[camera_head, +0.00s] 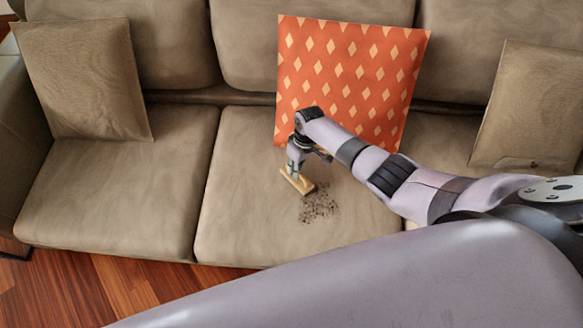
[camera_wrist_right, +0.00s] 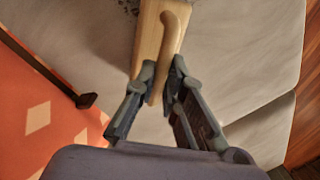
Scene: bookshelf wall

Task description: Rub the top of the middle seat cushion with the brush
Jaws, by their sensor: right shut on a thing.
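The middle seat cushion (camera_head: 240,215) of the brown sofa lies in the centre of the head view. A patch of dark crumbs (camera_head: 318,205) is on its top. My right gripper (camera_head: 297,168) is over the cushion, shut on the wooden brush (camera_head: 298,181). The right wrist view shows the fingers (camera_wrist_right: 160,85) closed around the brush's handle (camera_wrist_right: 172,45). The brush is at the left edge of the crumbs, low over the cushion; whether its bristles touch is hard to tell. My left gripper is not in view.
An orange diamond-patterned pillow (camera_head: 345,75) stands against the backrest just behind my right gripper. Brown pillows stand at the left (camera_head: 85,80) and right (camera_head: 530,108). The left seat cushion (camera_head: 130,190) is mostly clear. Wooden floor (camera_head: 90,290) lies in front.

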